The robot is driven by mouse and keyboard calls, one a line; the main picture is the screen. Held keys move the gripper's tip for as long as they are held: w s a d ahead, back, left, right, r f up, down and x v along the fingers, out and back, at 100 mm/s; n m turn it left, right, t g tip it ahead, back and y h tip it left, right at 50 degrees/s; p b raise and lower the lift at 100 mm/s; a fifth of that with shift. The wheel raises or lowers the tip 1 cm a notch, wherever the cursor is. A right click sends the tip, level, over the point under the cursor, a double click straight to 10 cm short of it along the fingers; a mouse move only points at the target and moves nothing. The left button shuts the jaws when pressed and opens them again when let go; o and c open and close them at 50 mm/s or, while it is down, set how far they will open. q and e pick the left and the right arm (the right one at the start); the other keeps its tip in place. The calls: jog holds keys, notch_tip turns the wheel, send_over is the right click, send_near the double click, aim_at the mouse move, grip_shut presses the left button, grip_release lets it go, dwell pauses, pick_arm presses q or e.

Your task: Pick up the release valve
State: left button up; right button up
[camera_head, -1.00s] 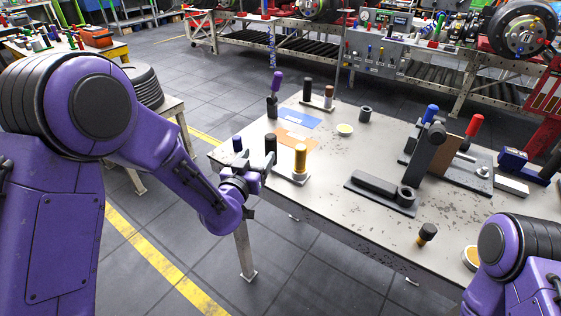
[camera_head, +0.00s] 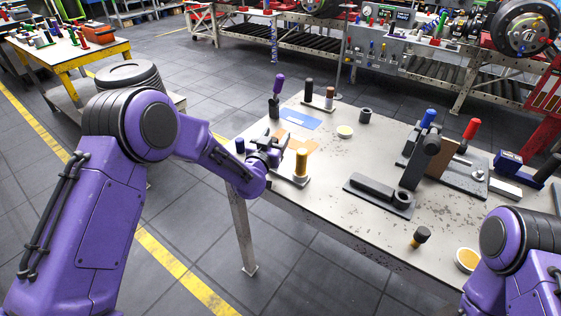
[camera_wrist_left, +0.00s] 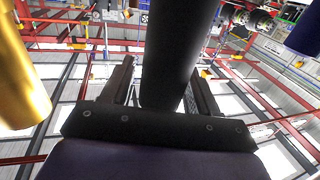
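My left gripper (camera_head: 272,148) is at the left end of the table, at the row of upright handles. In the left wrist view a dark cylinder (camera_wrist_left: 178,50) stands between its two fingers, with a gap visible beside the left finger, so the gripper looks open around it. In the head view that dark cylinder is mostly hidden by the gripper. A gold-topped cylinder on a pale base (camera_head: 301,163) stands just right of the gripper; it also shows in the left wrist view (camera_wrist_left: 18,75). A blue-topped one (camera_head: 240,146) stands left. I cannot tell which piece is the release valve.
The grey table (camera_head: 340,160) also holds a purple-handled tool (camera_head: 277,88), a dark clamp-like fixture (camera_head: 385,190), a red-handled piece (camera_head: 470,130) and a small black-and-gold knob (camera_head: 420,237). A blue card (camera_head: 300,117) lies behind the gripper. My right arm shows at the lower right.

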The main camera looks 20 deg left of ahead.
pick_arm(q)
grip_shut()
jog(key=shift+r, duration=0.1)
